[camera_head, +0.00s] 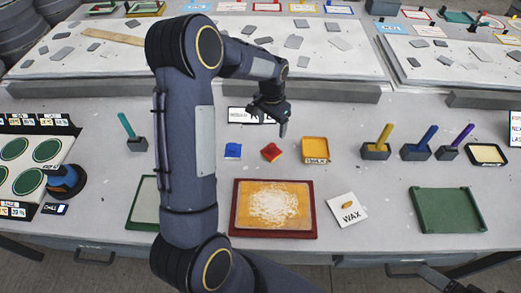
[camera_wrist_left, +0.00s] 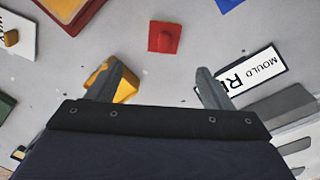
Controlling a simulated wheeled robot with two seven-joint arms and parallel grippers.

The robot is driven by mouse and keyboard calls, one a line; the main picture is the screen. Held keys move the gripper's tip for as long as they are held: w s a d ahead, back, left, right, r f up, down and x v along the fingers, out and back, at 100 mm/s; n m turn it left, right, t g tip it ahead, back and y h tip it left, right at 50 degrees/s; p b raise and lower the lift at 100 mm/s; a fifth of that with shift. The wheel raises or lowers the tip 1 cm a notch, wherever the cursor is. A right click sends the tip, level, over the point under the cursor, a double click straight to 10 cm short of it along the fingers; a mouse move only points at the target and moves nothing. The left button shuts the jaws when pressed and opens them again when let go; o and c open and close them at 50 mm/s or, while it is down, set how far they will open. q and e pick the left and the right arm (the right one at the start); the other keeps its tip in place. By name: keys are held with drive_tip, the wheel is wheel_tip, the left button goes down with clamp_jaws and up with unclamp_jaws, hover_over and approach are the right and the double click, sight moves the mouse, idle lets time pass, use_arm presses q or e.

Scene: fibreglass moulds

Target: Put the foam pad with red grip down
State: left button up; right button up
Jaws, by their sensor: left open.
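The foam pad with red grip (camera_head: 271,152) lies on the grey table, between a blue pad (camera_head: 232,151) and a yellow tray (camera_head: 315,146). In the left wrist view the red pad (camera_wrist_left: 165,37) shows whole, ahead of the fingertips and apart from them. My left gripper (camera_head: 274,121) is open and empty, just behind the pad as the head view shows it. Its two fingers also show spread in the left wrist view (camera_wrist_left: 162,82). My right gripper is not in view.
A label plate (camera_head: 240,114) lies beside the left gripper. A red-rimmed tray (camera_head: 308,233) with an orange panel and a white WAX card (camera_head: 347,209) lie in front. Blocks with coloured handles (camera_head: 376,150) stand to the right. My left arm hides part of the table.

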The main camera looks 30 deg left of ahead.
use_arm(q)
drive_tip(key=s+d+r+n+t+h, duration=0.2)
drive_tip(key=s+d+r+t, duration=0.15)
drive_tip(key=s+r, duration=1)
drive_tip(key=s+d+n+t, duration=0.1)
drive_tip(key=s+d, duration=0.3)
drive_tip(key=s, duration=0.3)
drive_tip(key=s+d+r+n+h, duration=0.1)
drive_tip(key=s+d, duration=0.2)
drive_tip(key=s, duration=0.4)
drive_tip(key=shift+s+d+r+t+h, duration=0.2)
drive_tip(key=shift+d+t+h, duration=0.1)
drive_tip(key=shift+d+t, duration=0.05)
wheel_tip(320, 180, down, 4)
drive_tip(key=b, duration=0.4)
drive_tip(key=shift+f, duration=0.15)
drive_tip(key=shift+o, duration=0.3)
